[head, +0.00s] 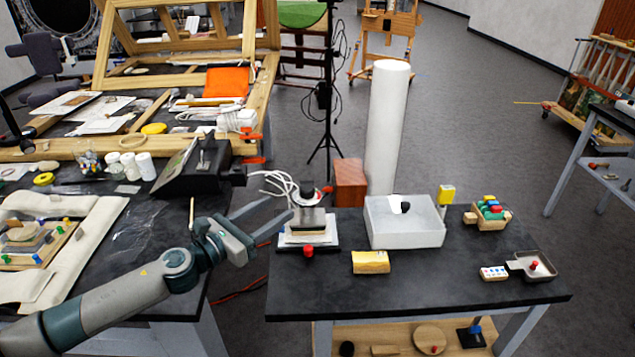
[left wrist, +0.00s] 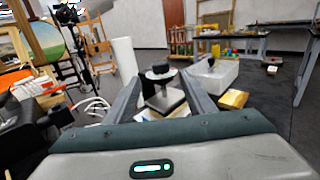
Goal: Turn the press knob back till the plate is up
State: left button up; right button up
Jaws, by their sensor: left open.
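The small press (head: 307,220) stands near the left edge of the dark right-hand table, on a pale sheet. A dark knob (left wrist: 161,68) tops it in the left wrist view, above a round disc and a grey square plate (left wrist: 165,102). How far the plate is raised is hard to tell. My left gripper (head: 281,207) is open and empty, just left of the press and pointing at it. In the left wrist view its two fingers (left wrist: 162,78) appear on either side of the press, without visible contact. My right gripper is not in view.
A red knob (head: 308,251) sits at the press's front edge. A yellow block (head: 371,262) and a white bin (head: 408,229) stand to the right. A reddish-brown box (head: 349,183) and a tall white cylinder (head: 388,125) are behind. The table's front middle is clear.

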aim_at(301, 193)
pick_arm(q)
jog(key=p+x, duration=0.1)
jog(key=x, duration=0.7)
jog(key=shift+w+d, duration=0.1)
jog(key=shift+d, duration=0.05)
jog(key=p+x, duration=0.1)
jog(key=x, duration=0.5)
jog(key=shift+w+d, duration=0.5)
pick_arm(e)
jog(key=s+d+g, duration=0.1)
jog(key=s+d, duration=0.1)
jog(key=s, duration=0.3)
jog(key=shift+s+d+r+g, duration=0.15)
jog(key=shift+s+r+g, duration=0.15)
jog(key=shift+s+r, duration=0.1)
pick_arm(q)
jog(key=c, duration=1.1)
